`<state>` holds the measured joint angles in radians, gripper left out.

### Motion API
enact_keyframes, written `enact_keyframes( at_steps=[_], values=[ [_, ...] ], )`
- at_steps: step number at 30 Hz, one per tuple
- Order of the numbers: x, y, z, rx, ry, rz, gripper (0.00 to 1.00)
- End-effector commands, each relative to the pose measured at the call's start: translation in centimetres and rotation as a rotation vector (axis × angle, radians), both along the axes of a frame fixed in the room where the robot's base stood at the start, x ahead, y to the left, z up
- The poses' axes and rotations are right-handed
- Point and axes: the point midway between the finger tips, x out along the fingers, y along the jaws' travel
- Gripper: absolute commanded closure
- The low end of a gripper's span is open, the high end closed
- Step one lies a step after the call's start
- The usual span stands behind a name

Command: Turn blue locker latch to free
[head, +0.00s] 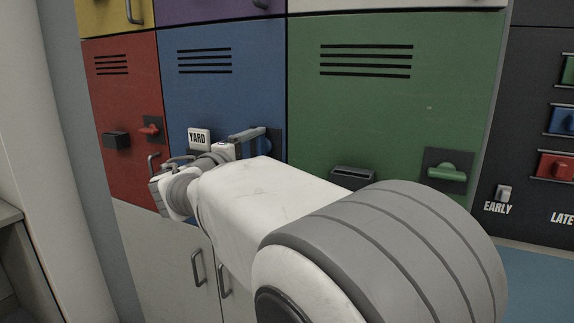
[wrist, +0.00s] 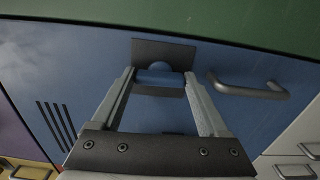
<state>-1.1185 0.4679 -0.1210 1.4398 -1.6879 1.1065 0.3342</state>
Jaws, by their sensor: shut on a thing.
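The blue locker door (head: 222,95) is closed, with vent slots near its top. Its blue latch (head: 265,146) sits on a dark plate at the door's right side, mostly covered by my gripper in the head view. In the wrist view the blue latch (wrist: 158,77) lies between my fingertips, in front of the dark plate (wrist: 150,50). My gripper (wrist: 160,82) is shut on the latch, one finger at each end of the visible blue part. My arm reaches in from the lower right. The latch's exact angle is hard to tell.
A red locker (head: 120,75) is on the left and a green locker (head: 400,110) on the right, each with its own latch. A white YARD tag (head: 199,138) is on the blue door. A grey handle (wrist: 250,89) sticks out beside my fingers.

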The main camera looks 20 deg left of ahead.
Motion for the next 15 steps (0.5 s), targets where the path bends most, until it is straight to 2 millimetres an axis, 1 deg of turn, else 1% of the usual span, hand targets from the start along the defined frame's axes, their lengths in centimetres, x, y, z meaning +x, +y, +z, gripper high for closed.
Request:
enact_keyframes(
  at_steps=[1, 15],
  values=[
    [0.01, -0.02, -0.36, 0.015, 0.000, 0.000, 0.78],
    [0.00, 0.01, 0.02, 0.060, -0.004, 0.000, 0.78]
  ],
)
